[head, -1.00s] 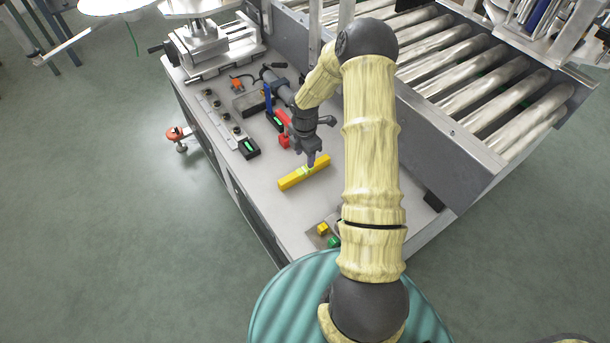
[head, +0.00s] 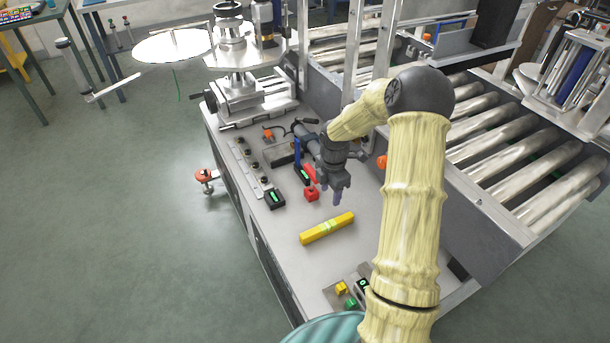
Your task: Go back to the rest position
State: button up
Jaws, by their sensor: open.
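My gripper (head: 331,196) is open and empty, pointing down above the grey bench top (head: 295,265). It hangs just behind a yellow bar (head: 327,228) with a light green band at its middle. The bar lies flat on the bench, apart from my fingers. My arm reaches in from the lower right, with its elbow high and the forearm sloping down to the left.
A labelling machine (head: 235,60) stands at the back. A roller conveyor (head: 500,140) lies to the right. Yellow and green buttons (head: 346,295) sit near the front.

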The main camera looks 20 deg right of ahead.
jog(key=s+a+r+m+t, duration=0.1)
jog(key=s+a+r+m, duration=0.5)
jog(key=s+m, duration=0.4)
jog(key=s+a+r+m+t, duration=0.2)
jog(key=s+a+r+m, duration=0.3)
jog(key=s+r+m, duration=0.35)
notch_tip(320, 180, up, 11)
jog(key=s+m+p, duration=0.1)
jog(key=s+p, duration=0.1)
jog(key=p, duration=1)
jog(key=shift+m, duration=0.35)
